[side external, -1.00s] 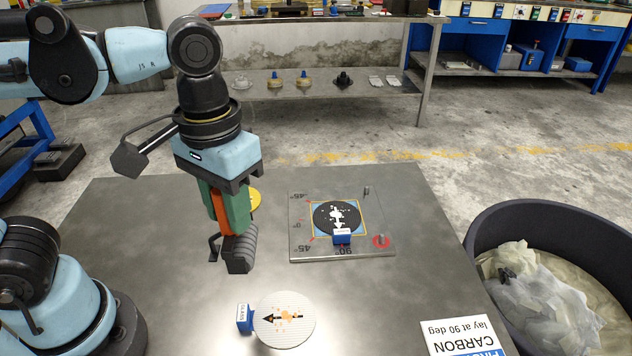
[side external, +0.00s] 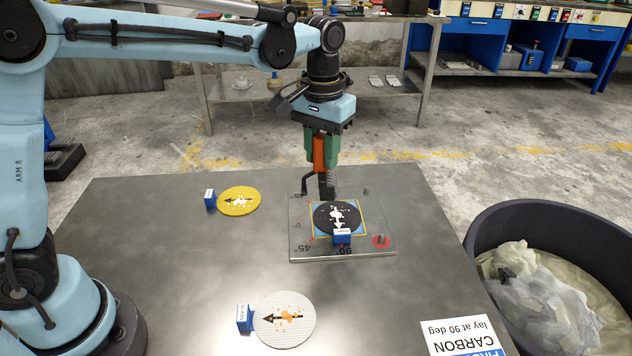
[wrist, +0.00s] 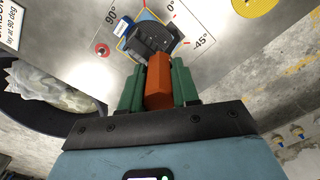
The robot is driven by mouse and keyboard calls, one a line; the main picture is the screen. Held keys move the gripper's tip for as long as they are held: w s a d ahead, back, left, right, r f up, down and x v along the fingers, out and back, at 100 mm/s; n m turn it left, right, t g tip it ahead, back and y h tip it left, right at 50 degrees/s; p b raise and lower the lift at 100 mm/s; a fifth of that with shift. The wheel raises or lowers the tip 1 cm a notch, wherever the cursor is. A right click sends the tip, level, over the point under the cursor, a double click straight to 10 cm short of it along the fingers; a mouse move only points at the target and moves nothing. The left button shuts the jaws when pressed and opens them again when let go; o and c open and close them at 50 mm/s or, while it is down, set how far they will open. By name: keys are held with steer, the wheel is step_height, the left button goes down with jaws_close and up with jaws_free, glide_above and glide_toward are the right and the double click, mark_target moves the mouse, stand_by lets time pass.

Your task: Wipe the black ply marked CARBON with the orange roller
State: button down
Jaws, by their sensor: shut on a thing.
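The black ply (side external: 352,222) lies on the square metal plate with angle marks (side external: 296,248). It bears a white arrow and white specks, and a small blue tag (side external: 342,237) sits at its front edge; the tag's lettering is too small to read. My gripper (side external: 321,158) has green fingers shut on the orange handle of the roller (side external: 319,150). The roller's dark head is at the plate's back edge, just behind the ply; I cannot tell if it touches. In the wrist view the roller's orange handle (wrist: 159,82) sits between the green fingers (wrist: 158,88), and its head covers much of the ply.
A yellow ply (side external: 246,201) with a blue tag lies at the back left of the table. A white ply (side external: 297,331) with another blue tag lies at the front. A sign reading CARBON, lay at 90 deg (side external: 458,338) is at front right. A dark bin (side external: 540,222) stands right.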

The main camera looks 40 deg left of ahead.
mark_target(333, 180)
steer(key=shift+w+a+f, duration=0.15)
steer(key=shift+w+f, duration=0.15)
steer(key=shift+f, duration=2.75)
steer(key=shift+f, duration=0.6)
steer(key=shift+w+d+r, duration=0.1)
steer(key=shift+w+d, duration=0.6)
steer(key=shift+d, duration=0.05)
steer(key=shift+w+d, duration=0.7)
steer(key=shift+f, duration=0.25)
steer(key=shift+s+a+r, duration=0.15)
steer(key=shift+s+a, duration=1.3)
